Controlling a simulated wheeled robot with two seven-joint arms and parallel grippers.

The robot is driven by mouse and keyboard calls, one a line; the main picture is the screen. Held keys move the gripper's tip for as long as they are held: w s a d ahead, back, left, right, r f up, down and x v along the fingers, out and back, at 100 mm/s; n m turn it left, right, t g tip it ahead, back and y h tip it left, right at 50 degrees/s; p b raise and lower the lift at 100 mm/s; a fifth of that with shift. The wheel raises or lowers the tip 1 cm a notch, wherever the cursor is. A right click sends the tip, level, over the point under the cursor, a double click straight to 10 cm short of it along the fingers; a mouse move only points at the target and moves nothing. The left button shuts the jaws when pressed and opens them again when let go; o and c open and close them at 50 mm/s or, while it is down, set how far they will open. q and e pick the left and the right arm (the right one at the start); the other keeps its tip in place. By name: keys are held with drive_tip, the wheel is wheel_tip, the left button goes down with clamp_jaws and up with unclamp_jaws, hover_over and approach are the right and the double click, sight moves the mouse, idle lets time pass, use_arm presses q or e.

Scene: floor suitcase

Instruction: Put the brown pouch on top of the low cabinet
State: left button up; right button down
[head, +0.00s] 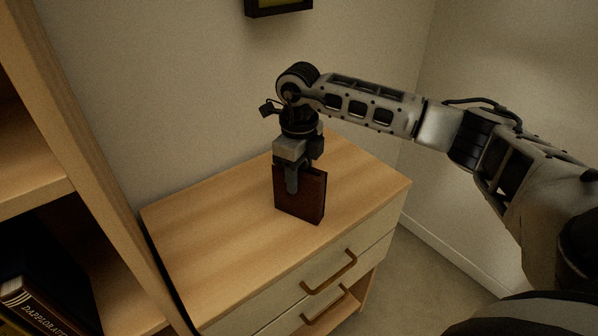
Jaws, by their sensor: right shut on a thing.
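The brown pouch (300,196) is a flat, dark reddish-brown rectangle held upright. My right gripper (292,184) points down and is shut on its upper edge. The pouch is over the top of the low cabinet (205,225), a light wood unit with pale drawer fronts. Its lower edge is at or just above the cabinet top; I cannot tell whether it touches. My left gripper is not in view.
A tall wooden shelf (95,130) with dark books (45,300) stands at the left, close beside the cabinet. A framed picture (278,8) hangs on the wall behind. The cabinet top around the pouch is clear. Drawer handles (330,273) project at the front.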

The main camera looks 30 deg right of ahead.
drive_tip(key=c, duration=1.1)
unclamp_jaws()
drive_tip(key=shift+f, duration=0.1)
drive_tip(key=shift+o, duration=1.3)
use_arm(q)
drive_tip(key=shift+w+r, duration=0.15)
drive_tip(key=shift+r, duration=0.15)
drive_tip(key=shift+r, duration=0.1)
use_arm(e)
wheel_tip(320, 180, up, 12)
drive_tip(key=shift+r+b, duration=0.2)
drive_tip(key=shift+b, duration=0.25)
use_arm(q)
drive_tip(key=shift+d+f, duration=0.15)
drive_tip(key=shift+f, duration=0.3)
